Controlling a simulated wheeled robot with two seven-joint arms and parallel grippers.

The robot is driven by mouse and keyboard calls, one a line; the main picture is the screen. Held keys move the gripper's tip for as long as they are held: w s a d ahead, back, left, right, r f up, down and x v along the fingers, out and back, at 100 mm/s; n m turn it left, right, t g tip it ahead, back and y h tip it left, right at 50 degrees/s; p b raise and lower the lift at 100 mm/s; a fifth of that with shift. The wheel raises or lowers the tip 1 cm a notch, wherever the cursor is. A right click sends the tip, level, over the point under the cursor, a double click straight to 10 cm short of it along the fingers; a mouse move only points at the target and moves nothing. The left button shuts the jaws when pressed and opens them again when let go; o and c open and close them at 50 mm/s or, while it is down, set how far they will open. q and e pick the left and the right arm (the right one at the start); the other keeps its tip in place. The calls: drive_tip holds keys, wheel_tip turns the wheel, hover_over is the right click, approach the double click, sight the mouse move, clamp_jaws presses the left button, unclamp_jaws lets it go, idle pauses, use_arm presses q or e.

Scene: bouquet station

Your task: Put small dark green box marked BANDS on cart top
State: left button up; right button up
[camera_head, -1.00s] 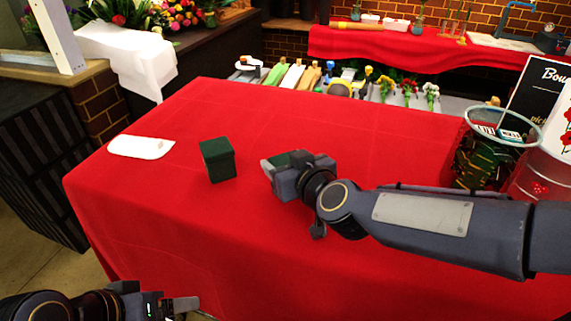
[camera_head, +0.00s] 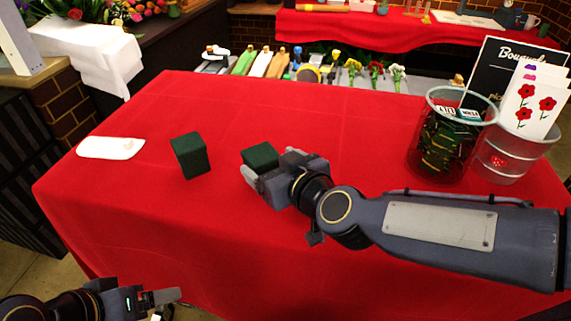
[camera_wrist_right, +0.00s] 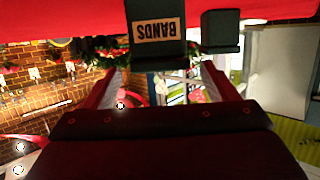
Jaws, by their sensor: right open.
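Two dark green boxes stand on the red-covered table. One box (camera_head: 190,155) stands alone left of my right gripper. The other box (camera_head: 260,155) is at the right gripper (camera_head: 266,172), which partly hides it. In the right wrist view, the picture is upside down and a box marked BANDS (camera_wrist_right: 158,32) stands just ahead of and between the open fingers (camera_wrist_right: 162,72), seemingly not gripped. A second box (camera_wrist_right: 220,32) shows right of it there. My left gripper (camera_head: 165,297) is at the lower left, away from the boxes; its opening is unclear. I cannot tell which surface is the cart top.
A white flat piece (camera_head: 111,148) lies at the table's left. A glass jar (camera_head: 444,140), a clear bucket (camera_head: 510,160) and a black sign (camera_head: 502,75) stand at the right. A grey surface with tools and flowers (camera_head: 340,80) is behind. The table front is clear.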

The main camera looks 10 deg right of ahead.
use_arm(q)
wheel_tip(320, 180, up, 2)
drive_tip(key=shift+r+p, duration=0.2)
drive_tip(key=shift+p, duration=0.65)
use_arm(e)
drive_tip(key=v, duration=0.5)
drive_tip(key=shift+s, duration=0.2)
drive_tip(key=shift+d+r, duration=0.1)
